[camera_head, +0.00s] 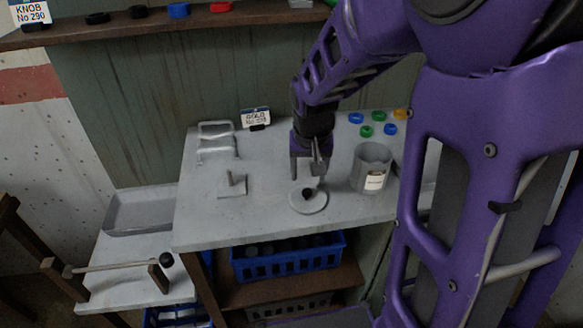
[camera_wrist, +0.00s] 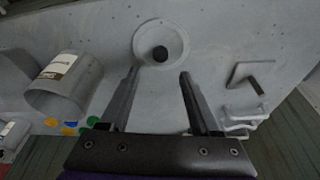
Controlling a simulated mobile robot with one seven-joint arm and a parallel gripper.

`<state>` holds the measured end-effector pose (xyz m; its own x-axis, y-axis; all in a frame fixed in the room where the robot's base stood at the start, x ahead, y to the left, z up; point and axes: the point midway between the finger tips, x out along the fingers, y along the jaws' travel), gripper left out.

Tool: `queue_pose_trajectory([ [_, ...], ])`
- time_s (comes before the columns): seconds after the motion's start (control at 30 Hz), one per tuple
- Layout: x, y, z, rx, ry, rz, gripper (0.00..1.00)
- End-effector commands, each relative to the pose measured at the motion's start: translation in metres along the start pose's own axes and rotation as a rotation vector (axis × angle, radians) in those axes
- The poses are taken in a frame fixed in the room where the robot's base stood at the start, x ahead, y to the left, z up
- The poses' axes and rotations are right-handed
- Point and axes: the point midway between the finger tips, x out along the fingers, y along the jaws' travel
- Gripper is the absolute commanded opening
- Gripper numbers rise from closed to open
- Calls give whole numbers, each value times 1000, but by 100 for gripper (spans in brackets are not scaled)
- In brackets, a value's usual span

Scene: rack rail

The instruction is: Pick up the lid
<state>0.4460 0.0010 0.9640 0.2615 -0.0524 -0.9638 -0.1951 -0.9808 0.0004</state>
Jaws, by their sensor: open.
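The lid (camera_head: 318,204) is a light grey disc with a small black knob in its middle, lying flat on the grey table near its front edge. In the wrist view the lid (camera_wrist: 143,37) shows beyond my fingertips. My gripper (camera_head: 309,178) is open and empty, pointing down above and slightly behind the lid. In the wrist view my gripper (camera_wrist: 159,72) has its two fingers spread wide, with the black knob ahead of the gap and not between them. The fingers appear apart from the lid.
A grey labelled canister (camera_head: 371,168) stands right of the lid, with several coloured rings (camera_head: 366,131) behind it. A small plate with an upright peg (camera_head: 232,186) and a wire rack (camera_head: 216,142) are left.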

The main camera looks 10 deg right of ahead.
Motion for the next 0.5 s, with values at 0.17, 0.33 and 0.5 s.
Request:
queue_pose_trajectory([
  [0.17,9,0,0,0,1,0,63],
  [0.33,24,0,5,0,0,0,63],
  [0.5,48,1,13,0,-1,0,63],
])
